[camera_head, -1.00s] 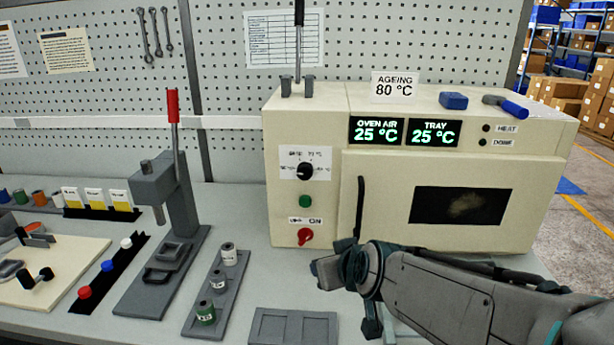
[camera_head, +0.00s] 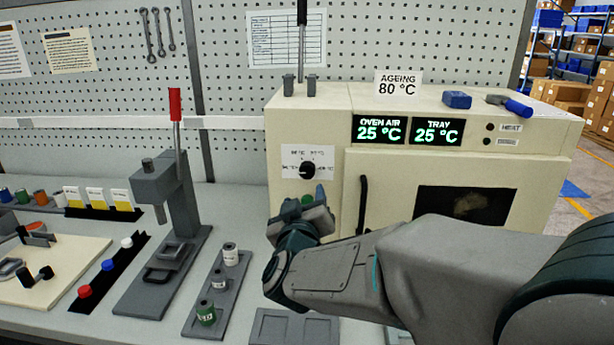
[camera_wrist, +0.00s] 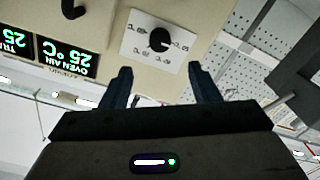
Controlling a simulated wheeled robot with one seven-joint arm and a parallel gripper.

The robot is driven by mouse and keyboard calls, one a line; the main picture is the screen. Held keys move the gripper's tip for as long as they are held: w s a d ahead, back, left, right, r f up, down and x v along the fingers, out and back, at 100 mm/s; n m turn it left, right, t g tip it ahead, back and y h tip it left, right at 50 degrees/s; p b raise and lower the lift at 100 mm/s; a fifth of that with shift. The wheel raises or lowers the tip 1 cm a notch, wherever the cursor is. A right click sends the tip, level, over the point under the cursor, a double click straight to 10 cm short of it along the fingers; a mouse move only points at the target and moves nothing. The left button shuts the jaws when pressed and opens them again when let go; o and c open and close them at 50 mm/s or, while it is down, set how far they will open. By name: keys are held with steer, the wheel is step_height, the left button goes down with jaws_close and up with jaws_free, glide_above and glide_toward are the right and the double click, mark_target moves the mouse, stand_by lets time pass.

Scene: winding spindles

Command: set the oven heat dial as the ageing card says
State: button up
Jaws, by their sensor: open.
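The ageing card (camera_head: 398,84) stands on top of the oven and reads 80 °C. The black heat dial (camera_head: 308,170) sits on a white scale plate on the left of the oven (camera_head: 420,100) front. Its scale marks are too small to read surely. My gripper (camera_head: 318,197) is open in front of the oven's left panel, just below the dial, and hides the red switch. In the wrist view the dial (camera_wrist: 159,39) shows upside down, beyond and between the open fingers (camera_wrist: 160,80), apart from them. The displays (camera_head: 408,131) read oven air 25 °C and tray 25 °C.
The oven door handle (camera_head: 362,205) stands out just right of my gripper. A lever press (camera_head: 172,210) with a red handle stands left, beside a rack of spools (camera_head: 218,290). A blue block (camera_head: 456,99) and a hammer-like tool (camera_head: 510,105) lie on the oven.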

mark_target(307, 174)
steer(key=w+p, duration=0.1)
steer(key=w, duration=1)
steer(key=shift+w+d, duration=0.1)
steer(key=shift+w, duration=0.05)
steer(key=c, duration=1)
